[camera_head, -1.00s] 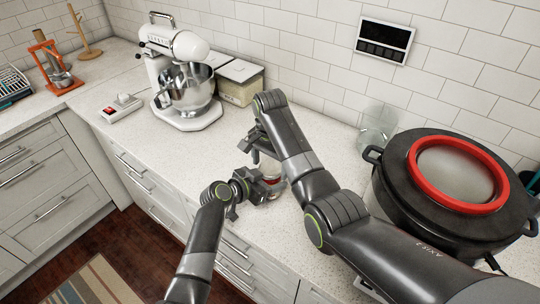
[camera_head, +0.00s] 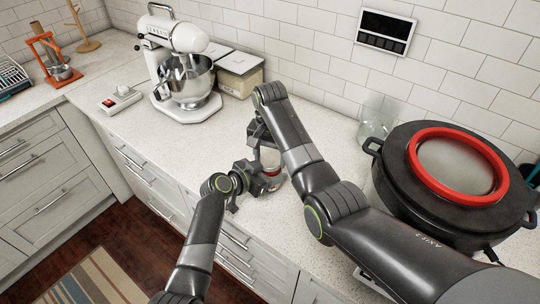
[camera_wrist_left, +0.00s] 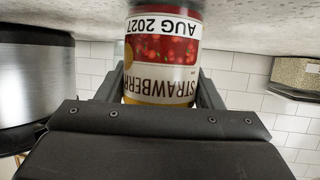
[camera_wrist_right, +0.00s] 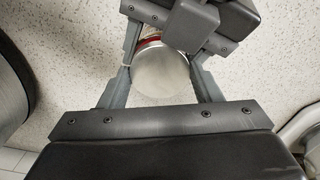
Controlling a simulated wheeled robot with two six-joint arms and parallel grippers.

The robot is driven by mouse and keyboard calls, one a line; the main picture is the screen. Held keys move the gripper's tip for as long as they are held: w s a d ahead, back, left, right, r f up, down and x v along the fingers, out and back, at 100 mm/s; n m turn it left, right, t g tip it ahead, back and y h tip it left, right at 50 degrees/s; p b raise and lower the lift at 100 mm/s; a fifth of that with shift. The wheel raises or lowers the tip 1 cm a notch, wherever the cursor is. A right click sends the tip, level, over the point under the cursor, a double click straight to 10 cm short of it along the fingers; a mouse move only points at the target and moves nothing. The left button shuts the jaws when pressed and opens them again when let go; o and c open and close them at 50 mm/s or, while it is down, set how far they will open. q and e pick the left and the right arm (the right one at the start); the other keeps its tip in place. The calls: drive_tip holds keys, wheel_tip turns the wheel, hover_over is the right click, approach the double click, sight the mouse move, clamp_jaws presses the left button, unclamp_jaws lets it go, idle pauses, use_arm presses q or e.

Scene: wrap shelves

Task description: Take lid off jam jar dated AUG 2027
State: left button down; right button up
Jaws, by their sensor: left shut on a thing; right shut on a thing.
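A jam jar with a red and cream label (camera_wrist_left: 165,52) fills the middle of the left wrist view, upside down there, reading STRAWBERRY and AUG 2027. In the head view the jar (camera_head: 270,167) is partly hidden between my arms above the counter's front part. My left gripper (camera_wrist_left: 162,85) is shut around the jar's side. My right gripper (camera_wrist_right: 162,78) comes from above, its fingers on either side of the round pale lid (camera_wrist_right: 161,76), shut on it. Whether the lid is still seated on the jar is hidden, as is whether the jar touches the counter.
A large dark cooker with a red ring (camera_head: 456,165) stands right of my right arm. A clear glass jar (camera_head: 377,118) is near the wall. A white stand mixer (camera_head: 185,75), a container (camera_head: 240,77) and a small scale (camera_head: 120,101) are to the left. The middle counter (camera_head: 200,145) is clear.

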drive_tip(key=n, duration=0.3)
drive_tip(key=shift+n, duration=0.3)
drive_tip(key=o, duration=1.1)
drive_tip(key=shift+r, duration=2.35)
drive_tip(key=shift+c, duration=0.3)
drive_tip(key=shift+r+m, duration=1.1)
drive_tip(key=shift+r, duration=0.4)
drive_tip(key=shift+f, duration=3.85)
drive_tip(key=shift+c, duration=0.5)
